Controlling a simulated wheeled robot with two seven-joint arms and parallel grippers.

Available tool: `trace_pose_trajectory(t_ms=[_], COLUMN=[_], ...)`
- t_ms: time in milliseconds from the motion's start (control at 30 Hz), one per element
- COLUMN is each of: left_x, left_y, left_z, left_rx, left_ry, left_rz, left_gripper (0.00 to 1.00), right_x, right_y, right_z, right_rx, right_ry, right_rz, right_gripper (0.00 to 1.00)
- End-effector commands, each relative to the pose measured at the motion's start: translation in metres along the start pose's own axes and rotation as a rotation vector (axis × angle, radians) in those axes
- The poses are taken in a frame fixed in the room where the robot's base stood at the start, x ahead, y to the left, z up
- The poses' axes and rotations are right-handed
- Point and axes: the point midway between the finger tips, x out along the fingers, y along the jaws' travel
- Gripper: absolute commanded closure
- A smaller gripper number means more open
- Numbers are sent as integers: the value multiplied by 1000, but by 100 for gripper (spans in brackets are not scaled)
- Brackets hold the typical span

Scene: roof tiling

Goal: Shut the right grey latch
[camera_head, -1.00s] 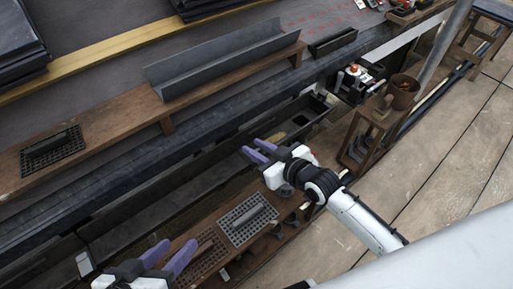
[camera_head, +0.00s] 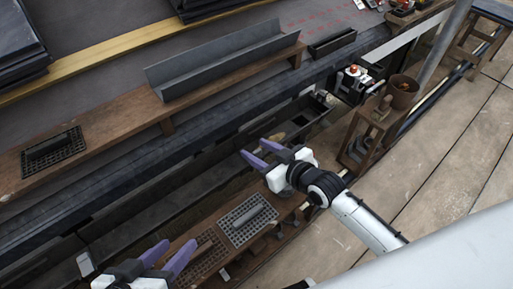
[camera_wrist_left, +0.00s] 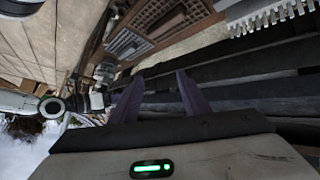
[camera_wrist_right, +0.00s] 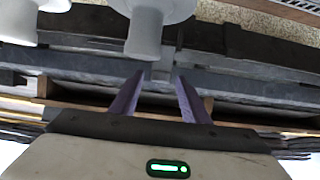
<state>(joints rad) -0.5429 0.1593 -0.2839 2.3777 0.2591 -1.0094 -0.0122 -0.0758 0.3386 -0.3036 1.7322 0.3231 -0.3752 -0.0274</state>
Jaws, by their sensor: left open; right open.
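My right gripper (camera_head: 253,150) is open and empty over the long dark gutter (camera_head: 160,192). Its two purple fingers also show apart in the right wrist view (camera_wrist_right: 160,76). A small light-grey piece (camera_head: 321,96) sits at the gutter's right end, beyond the right fingertips; it may be the right latch, but it is too small to tell its position. Another light-grey plate (camera_head: 85,264) is at the gutter's left end. My left gripper (camera_head: 178,244) is open and empty at the bottom, left of the dark grids. In the left wrist view its fingers (camera_wrist_left: 160,76) are apart.
A wooden plank (camera_head: 110,130) carries a grey channel (camera_head: 225,62) and a dark grid with a handle (camera_head: 52,150). A wooden stand (camera_head: 368,132) with a brown pot (camera_head: 403,94) is at right. Pale boards (camera_head: 450,160) are clear.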

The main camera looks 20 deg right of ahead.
Motion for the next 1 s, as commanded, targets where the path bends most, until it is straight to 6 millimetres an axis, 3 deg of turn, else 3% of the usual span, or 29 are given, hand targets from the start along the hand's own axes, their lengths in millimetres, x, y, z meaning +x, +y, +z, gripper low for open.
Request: trace_pose_trajectory(t_ms=[67, 200, 433, 600, 867, 933, 1000], left_x=[-4, 1, -3, -4, -4, -4, -4], left_y=[-2, -13, -20, -22, -22, -22, -22], left_z=[-1, 15, 21, 21, 21, 21, 21], left_rx=[7, 20, 13, 5, 4, 4, 4], left_ry=[-17, -86, -95, -78, -74, -74, -74], left_rz=[-13, -49, -84, -93, -94, -93, -93], left_gripper=[58, 58, 58, 58, 58, 58, 58], right_x=[-16, -45, -82, -93, -93, -94, -96], right_y=[0, 0, 0, 0, 0, -1, -7], right_z=[-3, -3, -2, -1, 0, 0, 3], right_rx=[-2, -3, 0, -1, 0, 1, 7], right_ry=[-3, -4, -3, -2, -1, -5, -24], right_rz=[0, 0, 0, 0, 0, -1, -5], right_gripper=[58, 58, 58, 58, 58, 70, 71])
